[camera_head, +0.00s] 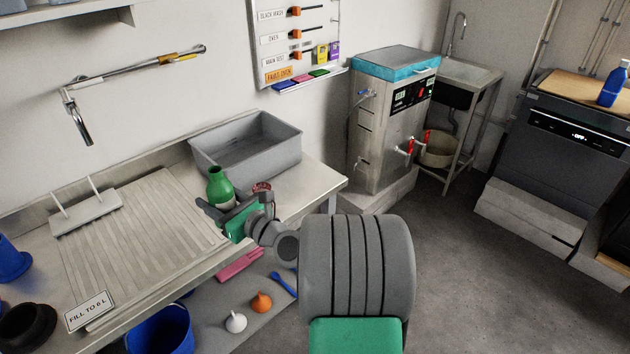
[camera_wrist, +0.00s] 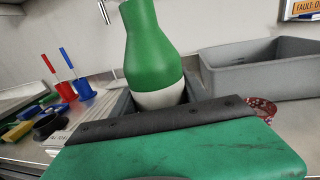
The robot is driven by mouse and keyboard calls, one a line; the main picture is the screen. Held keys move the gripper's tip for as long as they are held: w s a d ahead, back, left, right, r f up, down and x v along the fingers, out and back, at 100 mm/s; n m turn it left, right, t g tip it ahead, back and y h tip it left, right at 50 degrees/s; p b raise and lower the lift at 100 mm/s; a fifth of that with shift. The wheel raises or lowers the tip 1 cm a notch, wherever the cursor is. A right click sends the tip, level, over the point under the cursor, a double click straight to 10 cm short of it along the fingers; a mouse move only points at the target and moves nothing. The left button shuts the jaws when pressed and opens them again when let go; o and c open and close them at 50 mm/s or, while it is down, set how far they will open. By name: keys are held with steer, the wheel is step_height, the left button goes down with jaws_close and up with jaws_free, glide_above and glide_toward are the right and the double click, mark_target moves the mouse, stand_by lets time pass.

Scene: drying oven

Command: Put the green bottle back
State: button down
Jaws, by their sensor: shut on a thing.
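The green bottle (camera_head: 219,187) stands upright over the bench top, in front of the grey bin. In the wrist view the green bottle (camera_wrist: 150,50) fills the middle, with a pale band at its lower part. My gripper (camera_head: 222,208) is shut on the bottle at its lower part. The dark jaw bar and green gripper body hide the bottle's base, so I cannot tell whether it touches the bench.
A grey bin (camera_head: 247,148) stands behind the bottle. A ribbed drainboard (camera_head: 140,240) with a small rack lies to the left. A red patterned item (camera_head: 262,188) sits just right of the bottle. Blue containers (camera_head: 12,260) stand at the far left.

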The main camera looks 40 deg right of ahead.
steer(key=s+d+r+m+h+b, duration=0.2)
steer(key=d+h, duration=0.1)
steer(key=d, duration=1.1)
steer(key=s+d+r+m+h+b, duration=0.1)
steer(key=s+d+r+m+h, duration=0.15)
steer(key=d, duration=1.05)
steer(key=shift+n+h, duration=0.25)
steer(key=shift+h, duration=0.2)
steer(key=w+d+f, duration=0.2)
steer(key=w+f, duration=0.1)
steer(key=w, duration=0.1)
steer(key=w+d+f+b, duration=0.1)
steer(key=w+d+f, duration=0.1)
steer(key=w+f, duration=0.2)
steer(key=w+d+f+b, duration=0.1)
steer(key=w+d+f, duration=0.1)
steer(key=w+f, duration=0.1)
steer(key=shift+w+d+f, duration=0.35)
steer(key=shift+w+d, duration=0.05)
step_height(320, 180, down, 3)
steer(key=shift+r, duration=0.2)
steer(key=shift+s, duration=0.1)
